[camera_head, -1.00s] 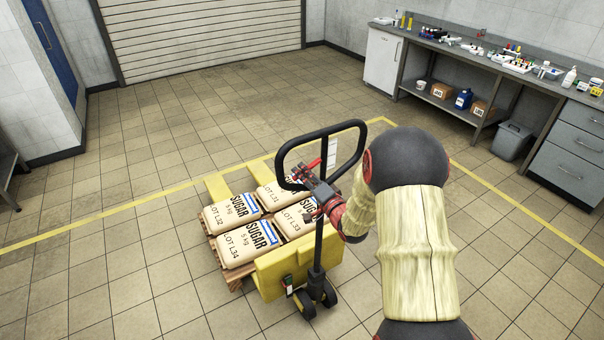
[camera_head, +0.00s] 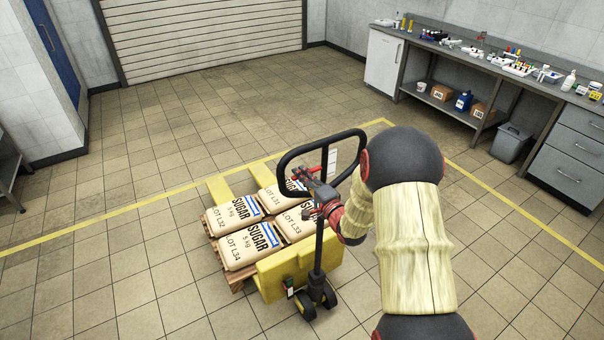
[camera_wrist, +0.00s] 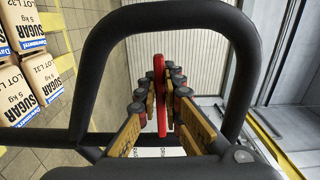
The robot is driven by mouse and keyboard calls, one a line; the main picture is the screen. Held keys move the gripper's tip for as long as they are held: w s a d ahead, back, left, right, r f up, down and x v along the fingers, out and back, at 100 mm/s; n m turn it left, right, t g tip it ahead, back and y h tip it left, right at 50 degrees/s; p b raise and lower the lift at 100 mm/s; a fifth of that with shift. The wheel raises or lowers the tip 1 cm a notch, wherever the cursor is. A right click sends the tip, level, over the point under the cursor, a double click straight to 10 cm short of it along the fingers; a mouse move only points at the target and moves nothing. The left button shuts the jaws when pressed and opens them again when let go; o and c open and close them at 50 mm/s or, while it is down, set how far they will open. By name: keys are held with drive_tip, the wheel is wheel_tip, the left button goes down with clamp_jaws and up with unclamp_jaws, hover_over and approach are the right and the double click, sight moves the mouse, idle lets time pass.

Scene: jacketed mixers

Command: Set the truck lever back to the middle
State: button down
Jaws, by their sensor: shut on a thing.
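The yellow pallet truck (camera_head: 285,268) stands mid-floor with its black loop handle (camera_head: 322,136) raised at the top of a dark shaft. The truck lever is a thin red bar (camera_wrist: 160,95) inside the handle loop, upright in the wrist picture. My gripper (camera_wrist: 163,92) reaches into the loop, its padded fingers on either side of the lever and shut on it. In the head view my gripper (camera_head: 308,183) is small beside the shaft, and it hides much of the lever. I cannot tell the lever's exact setting.
Several sugar sacks (camera_head: 249,245) lie on a wooden pallet (camera_head: 236,279) over the forks. A workbench (camera_head: 460,52) with lab items stands at back right, with a grey bin (camera_head: 508,142) below. Open tiled floor surrounds the truck, crossed by yellow lines (camera_head: 110,220).

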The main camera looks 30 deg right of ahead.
idle(0.3)
drive_tip(key=c, duration=2)
unclamp_jaws()
drive_tip(key=shift+o, duration=0.4)
drive_tip(key=shift+s, duration=0.1)
drive_tip(key=s, duration=1.2)
drive_tip(key=shift+d, duration=0.2)
drive_tip(key=shift+w, duration=0.1)
